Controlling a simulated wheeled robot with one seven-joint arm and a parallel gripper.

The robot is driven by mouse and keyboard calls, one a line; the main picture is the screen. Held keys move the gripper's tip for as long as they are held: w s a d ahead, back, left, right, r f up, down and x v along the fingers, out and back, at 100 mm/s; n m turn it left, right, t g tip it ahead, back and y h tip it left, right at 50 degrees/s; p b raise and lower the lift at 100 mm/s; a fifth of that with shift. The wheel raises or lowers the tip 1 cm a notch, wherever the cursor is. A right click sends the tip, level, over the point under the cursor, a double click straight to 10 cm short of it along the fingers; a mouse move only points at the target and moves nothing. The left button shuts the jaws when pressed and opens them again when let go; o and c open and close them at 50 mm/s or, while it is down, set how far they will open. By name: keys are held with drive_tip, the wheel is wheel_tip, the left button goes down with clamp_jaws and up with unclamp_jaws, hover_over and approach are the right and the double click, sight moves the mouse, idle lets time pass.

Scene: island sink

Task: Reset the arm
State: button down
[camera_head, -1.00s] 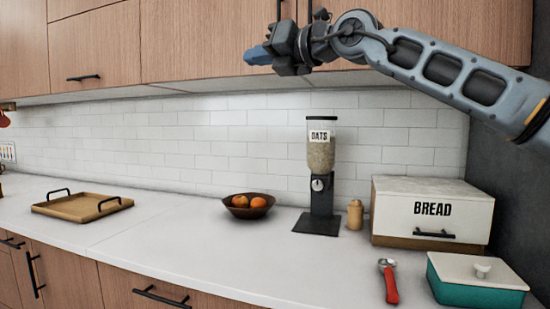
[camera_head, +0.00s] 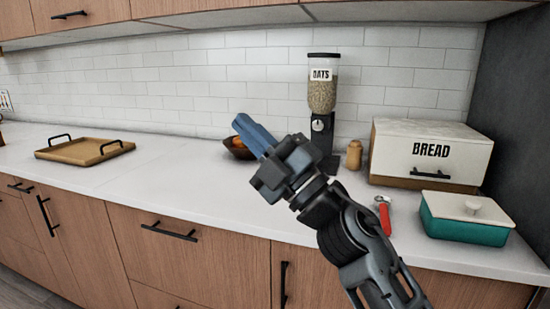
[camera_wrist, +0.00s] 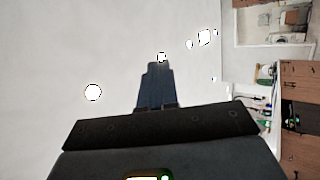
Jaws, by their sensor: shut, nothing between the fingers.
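My gripper (camera_head: 240,122) is in the middle of the head view, in front of the counter, with its blue fingers pointing up and to the left. The fingers are shut together and hold nothing. They cover part of the dark fruit bowl (camera_head: 232,149). In the wrist view the shut fingers (camera_wrist: 155,82) stand against a pale ceiling with bright lights.
The white counter (camera_head: 150,185) carries a wooden tray (camera_head: 60,153), an oats dispenser (camera_head: 322,95), a small wooden shaker (camera_head: 354,155), a bread box (camera_head: 400,150), a red-handled tool (camera_head: 385,218) and a teal dish (camera_head: 460,228). Upper cabinets (camera_head: 90,12) hang above.

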drive_tip(key=s+d+f+m+t+h, duration=0.4)
drive_tip(key=s+d+f+m+h, duration=0.35)
drive_tip(key=s+f+m, duration=0.4)
drive_tip(key=s+d+f+m+t+h, duration=0.3)
drive_tip(key=s+d+f+m+h, duration=0.3)
drive_tip(key=s+f+m+h, duration=0.45)
drive_tip(key=s+d+f+m+g+h, duration=0.1)
drive_tip(key=s+d, duration=0.5)
drive_tip(key=s, duration=0.6)
drive_tip(key=s+d+f+m+g+h, duration=0.1)
drive_tip(key=s+d+f+m+g, duration=0.3)
drive_tip(key=s, duration=0.8)
drive_tip(key=shift+d+f+g+h, duration=0.4)
drive_tip(key=shift+d+f+g, duration=0.2)
drive_tip(key=shift+d+f, duration=0.25)
drive_tip(key=shift+s, duration=0.1)
